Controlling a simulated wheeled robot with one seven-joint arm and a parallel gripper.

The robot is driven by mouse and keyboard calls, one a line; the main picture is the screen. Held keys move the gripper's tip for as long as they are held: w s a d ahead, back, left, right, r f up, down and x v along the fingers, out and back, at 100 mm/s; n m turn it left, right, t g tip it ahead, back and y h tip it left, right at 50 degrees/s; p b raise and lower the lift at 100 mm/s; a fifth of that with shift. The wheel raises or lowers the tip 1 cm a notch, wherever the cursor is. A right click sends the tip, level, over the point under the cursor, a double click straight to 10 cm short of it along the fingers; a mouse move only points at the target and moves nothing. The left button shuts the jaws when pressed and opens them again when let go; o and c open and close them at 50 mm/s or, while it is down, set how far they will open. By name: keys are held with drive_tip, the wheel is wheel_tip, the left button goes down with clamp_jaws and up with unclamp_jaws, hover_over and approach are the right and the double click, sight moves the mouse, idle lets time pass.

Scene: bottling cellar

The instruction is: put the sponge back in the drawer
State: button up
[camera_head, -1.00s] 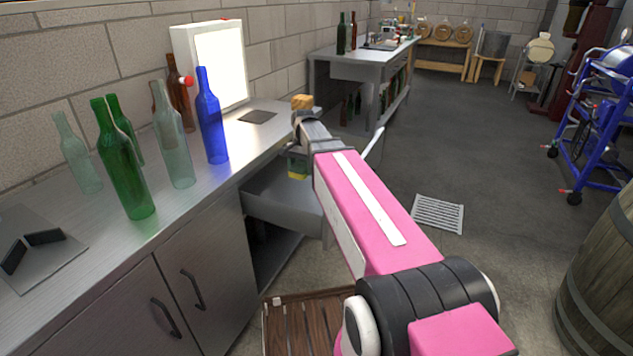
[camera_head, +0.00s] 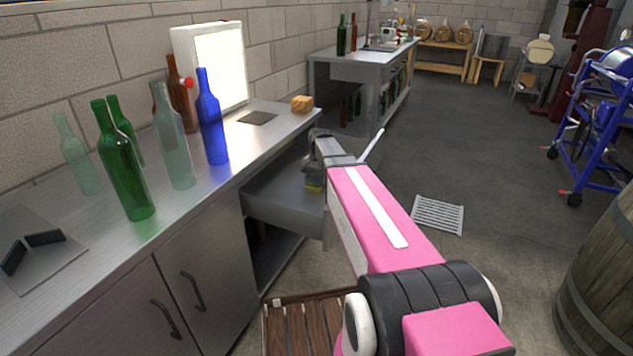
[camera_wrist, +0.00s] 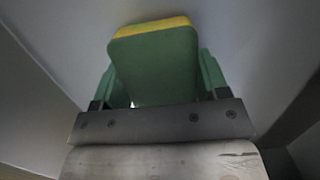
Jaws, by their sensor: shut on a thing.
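The sponge (camera_wrist: 154,62), green with a yellow layer, is held between the green fingers of my gripper (camera_wrist: 160,84) in the wrist view. The grey drawer (camera_head: 283,212) is pulled out from under the counter. The gripper and sponge are over or inside the drawer; I cannot tell whether the sponge touches its floor.
The steel counter (camera_head: 180,218) holds several glass bottles, including a blue one (camera_head: 212,120), a lit panel (camera_head: 215,68), a dark flat square (camera_head: 257,117) and a tan block (camera_head: 302,104) at its far corner. A wooden slatted thing (camera_head: 305,325) lies on the floor below.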

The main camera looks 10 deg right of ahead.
sight(318, 177)
drive_tip(key=o, duration=0.8)
drive_tip(key=shift+f, duration=0.1)
drive_tip(key=r, duration=0.4)
drive_tip(key=w+r, duration=0.1)
drive_tip(key=r, duration=0.3)
drive_tip(key=d+r, duration=0.1)
drive_tip(key=r, duration=0.3)
drive_tip(key=shift+w+r, duration=0.1)
drive_tip(key=shift+w, duration=0.15)
